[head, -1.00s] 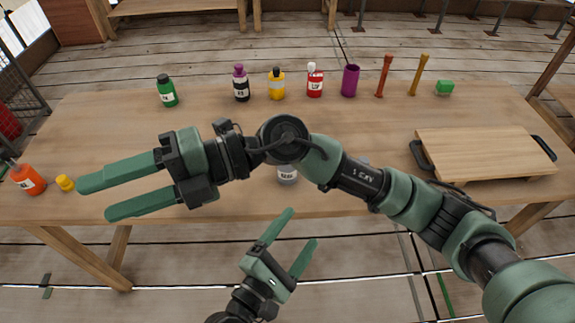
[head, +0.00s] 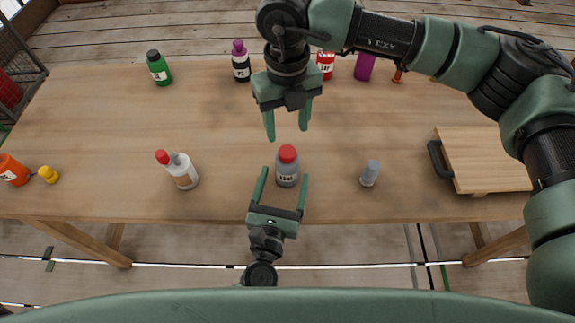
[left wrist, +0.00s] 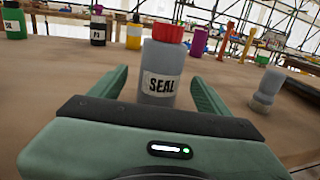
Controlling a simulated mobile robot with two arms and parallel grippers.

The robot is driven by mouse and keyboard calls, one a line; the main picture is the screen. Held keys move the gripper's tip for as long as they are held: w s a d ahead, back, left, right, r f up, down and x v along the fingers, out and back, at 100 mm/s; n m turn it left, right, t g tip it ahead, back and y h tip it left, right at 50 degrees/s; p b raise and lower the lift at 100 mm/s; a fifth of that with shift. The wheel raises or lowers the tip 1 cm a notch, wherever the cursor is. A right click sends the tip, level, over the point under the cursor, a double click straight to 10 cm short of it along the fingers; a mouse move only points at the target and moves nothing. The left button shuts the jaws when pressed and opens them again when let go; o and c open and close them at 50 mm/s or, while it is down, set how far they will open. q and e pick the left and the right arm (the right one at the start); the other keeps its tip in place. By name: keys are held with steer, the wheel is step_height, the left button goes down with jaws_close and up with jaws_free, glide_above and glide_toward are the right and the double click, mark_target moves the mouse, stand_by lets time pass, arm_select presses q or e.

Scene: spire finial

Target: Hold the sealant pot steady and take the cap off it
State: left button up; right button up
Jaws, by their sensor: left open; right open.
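The sealant pot (head: 287,172) is a grey bottle with a red cap (head: 287,153), upright near the table's front edge. In the left wrist view the pot (left wrist: 158,88) reads "SEAL" and its red cap (left wrist: 172,33) is on it. My left gripper (head: 282,178) is open, its fingers on either side of the pot's lower body. In the left wrist view gaps show between the fingers and the pot. My right gripper (head: 288,136) is open and empty, pointing down just behind and above the cap; its exact height is hard to tell.
A wooden board with dark handles (head: 485,160) lies at the right. Green (head: 158,68) and dark (head: 241,62) bottles stand at the back. The table between is clear.

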arm_select(q)
steer(key=x, duration=0.4)
jaws_close()
